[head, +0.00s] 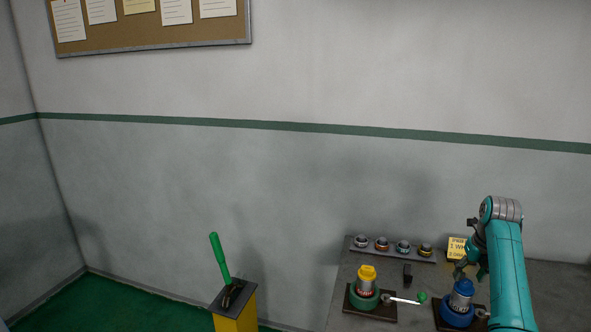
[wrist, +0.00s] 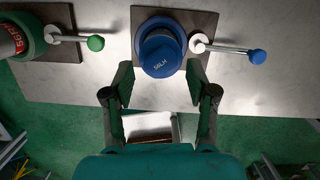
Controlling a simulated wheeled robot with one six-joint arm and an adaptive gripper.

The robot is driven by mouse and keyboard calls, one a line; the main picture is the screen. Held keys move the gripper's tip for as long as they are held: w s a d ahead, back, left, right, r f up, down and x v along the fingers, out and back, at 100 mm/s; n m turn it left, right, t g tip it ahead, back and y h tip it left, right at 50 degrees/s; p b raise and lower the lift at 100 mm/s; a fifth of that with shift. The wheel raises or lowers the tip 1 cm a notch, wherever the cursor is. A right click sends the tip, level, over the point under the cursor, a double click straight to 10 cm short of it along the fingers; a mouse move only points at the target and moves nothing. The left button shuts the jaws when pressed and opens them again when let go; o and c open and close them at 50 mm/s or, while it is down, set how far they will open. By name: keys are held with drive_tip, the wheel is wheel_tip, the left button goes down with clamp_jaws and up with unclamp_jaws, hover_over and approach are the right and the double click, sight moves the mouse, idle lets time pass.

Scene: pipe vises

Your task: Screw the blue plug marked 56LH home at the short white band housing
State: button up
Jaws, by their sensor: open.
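The blue plug (wrist: 160,55) marked 56LH is seen from above in the wrist view, and its top also shows in the head view (head: 464,287). It sits on top of a grey housing (head: 461,301) held in a blue round vise (head: 457,316). I cannot make out a white band on this housing, nor how deep the plug sits. My gripper (wrist: 159,74) is open and empty, its two fingers apart on the near left and right of the plug. In the head view my gripper (head: 461,271) is just above the plug.
A green vise (head: 364,299) with a yellow-topped housing (head: 367,279) stands to the left; its green-knobbed handle (head: 421,298) points towards the blue vise. The blue-knobbed handle (wrist: 257,57) sticks out right. A rack (head: 392,250) of several rings lies behind.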

drive_tip(key=n, duration=0.3)
drive_tip(key=shift+d+y, duration=0.15)
drive_tip(key=shift+y, duration=0.15)
drive_tip(key=shift+n+y, duration=0.4)
drive_tip(key=shift+n, duration=1.6)
drive_tip(key=shift+f, duration=0.15)
drive_tip(key=shift+x, duration=0.95)
drive_tip(key=shift+s+d, duration=0.1)
drive_tip(key=shift+s, duration=0.1)
drive_tip(key=shift+w, duration=0.2)
